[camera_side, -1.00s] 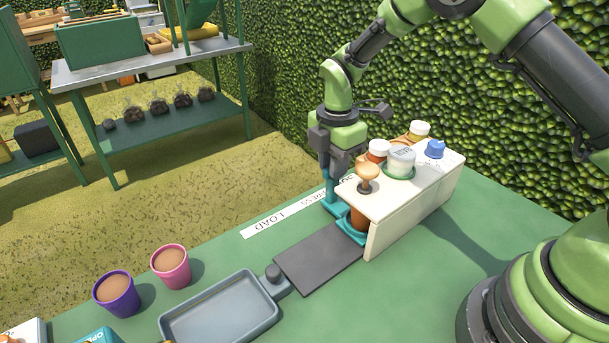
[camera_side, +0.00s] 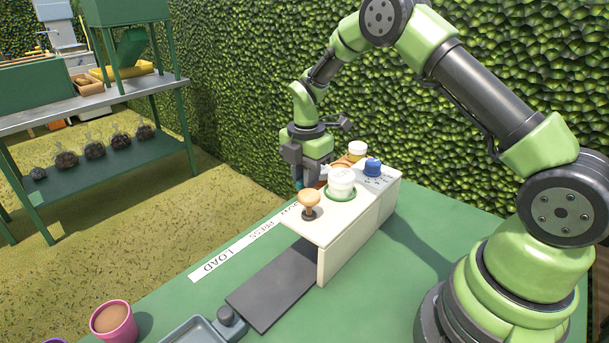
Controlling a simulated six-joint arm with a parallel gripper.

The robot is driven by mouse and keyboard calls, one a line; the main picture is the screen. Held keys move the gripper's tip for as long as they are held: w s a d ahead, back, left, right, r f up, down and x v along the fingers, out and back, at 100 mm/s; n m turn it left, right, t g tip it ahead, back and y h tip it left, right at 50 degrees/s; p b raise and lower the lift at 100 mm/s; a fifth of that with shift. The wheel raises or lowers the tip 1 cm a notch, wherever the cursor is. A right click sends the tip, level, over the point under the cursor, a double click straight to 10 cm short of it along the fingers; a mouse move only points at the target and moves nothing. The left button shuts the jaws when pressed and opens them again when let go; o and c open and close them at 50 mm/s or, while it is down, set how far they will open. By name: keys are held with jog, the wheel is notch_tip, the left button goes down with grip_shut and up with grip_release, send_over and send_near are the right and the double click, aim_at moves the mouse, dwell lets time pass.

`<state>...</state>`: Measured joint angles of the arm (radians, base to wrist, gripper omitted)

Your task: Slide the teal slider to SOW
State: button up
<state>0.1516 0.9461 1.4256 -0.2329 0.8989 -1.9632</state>
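The teal slider (camera_side: 299,184) is mostly hidden behind the cream housing (camera_side: 325,230); only a small teal part of its upright handle shows. My gripper (camera_side: 299,178) points down at the far side of the housing. Its fingers appear shut on the handle, though the housing and the gripper body hide part of the grip. My gripper is at the strip's far end. The slider's tray and its pot are hidden.
A dark track plate (camera_side: 272,285) lies in front. A grey tray (camera_side: 195,332) and a pink pot (camera_side: 113,320) are at the lower left.

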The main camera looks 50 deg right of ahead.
jog(key=o, duration=0.4)
jog(key=shift+d, duration=0.15)
jog(key=shift+r, duration=0.15)
notch_tip(320, 180, up, 10)
jog(key=s+a+r+m+t+y, duration=0.1)
jog(key=s+a+r+m+t, duration=0.15)
jog(key=s+r+m, duration=0.5)
jog(key=s+a+r+m+t, duration=0.2)
jog(key=s+a+r+m, duration=0.2)
jog(key=s+r+m, duration=0.3)
jog(key=s+a+f+m+t+y, duration=0.1)
jog(key=s+a+f+m+t, duration=0.1)
jog(key=s+m, duration=0.5)
jog(key=shift+s+f+t, duration=0.15)
jog(key=shift+s+t, duration=0.2)
jog(key=shift+s, duration=0.6)
